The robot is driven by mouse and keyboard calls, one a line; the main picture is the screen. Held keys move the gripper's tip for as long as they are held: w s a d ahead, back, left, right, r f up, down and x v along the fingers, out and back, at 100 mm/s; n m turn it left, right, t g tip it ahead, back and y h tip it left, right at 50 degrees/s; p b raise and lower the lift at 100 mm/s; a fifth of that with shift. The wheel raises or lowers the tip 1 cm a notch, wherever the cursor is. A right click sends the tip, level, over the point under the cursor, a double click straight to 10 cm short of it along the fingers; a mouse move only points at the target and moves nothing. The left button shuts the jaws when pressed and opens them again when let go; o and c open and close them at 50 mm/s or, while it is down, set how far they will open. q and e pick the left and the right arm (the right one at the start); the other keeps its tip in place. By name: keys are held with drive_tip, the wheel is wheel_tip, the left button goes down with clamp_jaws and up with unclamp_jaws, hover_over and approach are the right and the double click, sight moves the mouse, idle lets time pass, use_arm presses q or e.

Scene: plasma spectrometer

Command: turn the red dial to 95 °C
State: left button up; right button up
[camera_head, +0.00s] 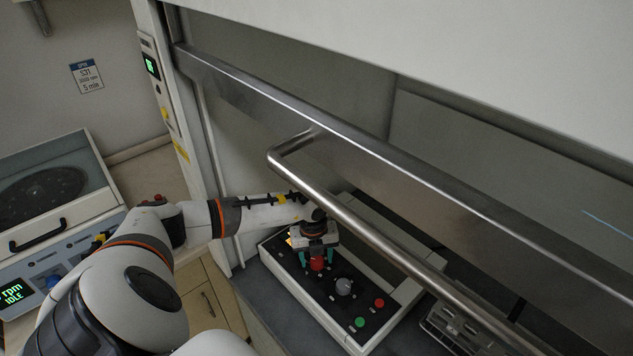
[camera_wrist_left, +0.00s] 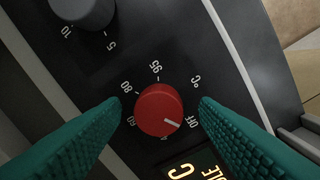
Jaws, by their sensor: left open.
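The red dial (camera_wrist_left: 158,108) sits on the black control panel, inside a ring of marks including 60, 80, 95 and OFF. Its white pointer line faces the lower right, close to the OFF mark. The 95 mark (camera_wrist_left: 156,68) is above the dial in the wrist view. My left gripper (camera_wrist_left: 160,112) is open, with a teal finger on either side of the dial; I cannot tell whether either finger touches it. In the head view the left gripper (camera_head: 317,258) is over the panel with the red dial (camera_head: 317,265) between its fingers. My right gripper is not in view.
A grey knob (camera_head: 344,286), a green button (camera_head: 360,322) and a red button (camera_head: 379,302) share the panel. A lit display (camera_wrist_left: 195,168) is near the dial. The hood's metal handle bar (camera_head: 370,240) crosses in front of and above the panel. A metal rack (camera_head: 455,325) stands right.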

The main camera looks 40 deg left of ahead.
use_arm(q)
drive_tip(key=shift+f, duration=0.35)
